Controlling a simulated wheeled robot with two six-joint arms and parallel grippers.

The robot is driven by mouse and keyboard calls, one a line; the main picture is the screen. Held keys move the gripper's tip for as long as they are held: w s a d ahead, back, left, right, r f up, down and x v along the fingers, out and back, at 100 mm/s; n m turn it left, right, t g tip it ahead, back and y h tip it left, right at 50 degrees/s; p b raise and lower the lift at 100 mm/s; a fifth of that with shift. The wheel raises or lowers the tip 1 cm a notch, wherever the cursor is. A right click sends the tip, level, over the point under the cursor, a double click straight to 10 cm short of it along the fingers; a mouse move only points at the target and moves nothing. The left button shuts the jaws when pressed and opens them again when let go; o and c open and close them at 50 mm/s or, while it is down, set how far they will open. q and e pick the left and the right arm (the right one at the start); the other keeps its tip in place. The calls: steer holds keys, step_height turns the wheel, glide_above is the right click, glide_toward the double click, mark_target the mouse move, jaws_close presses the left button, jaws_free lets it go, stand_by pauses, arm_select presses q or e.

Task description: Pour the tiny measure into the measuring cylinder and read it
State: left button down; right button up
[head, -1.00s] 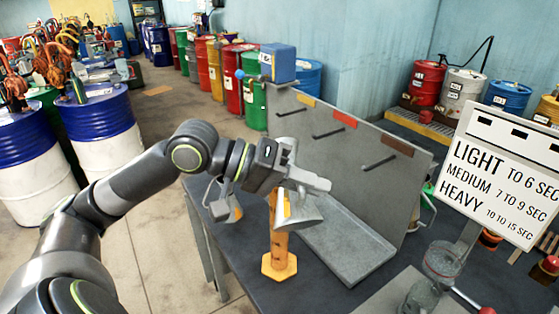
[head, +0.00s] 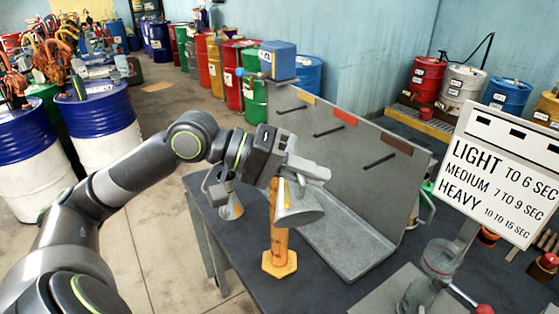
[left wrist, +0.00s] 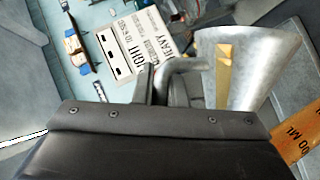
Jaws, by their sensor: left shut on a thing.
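My left gripper (head: 308,174) is shut on the tiny measure (head: 298,204), a grey metal cone with a yellow patch and a bent handle. It is beside and above the upper part of the measuring cylinder (head: 279,240), an orange tube on a hexagonal foot. The measure's wide end faces down in the head view and hides part of the cylinder's top. In the left wrist view the measure (left wrist: 262,75) and handle are close, with the orange cylinder (left wrist: 300,142) at the right edge. Any liquid is not visible. My right gripper is not in view.
A grey rack (head: 340,135) with pegs and a tray (head: 350,250) stands behind. A sign (head: 510,170) and a clear glass device (head: 440,260) are at right.

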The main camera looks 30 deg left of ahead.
arm_select(q)
steer(key=shift+w+a+r+n+h+p, duration=0.2)
steer(key=shift+r+n+p, duration=0.1)
steer(key=shift+r, duration=0.3)
steer(key=shift+w+a+r+n+h+p, duration=0.1)
steer(key=shift+a+r+n+h+p, duration=0.15)
steer(key=shift+r, duration=0.3)
stand_by(5.1)
steer(key=shift+w+r+n+p, duration=0.15)
steer(key=shift+r+n+p, duration=0.15)
steer(key=shift+p, duration=0.1)
stand_by(1.3)
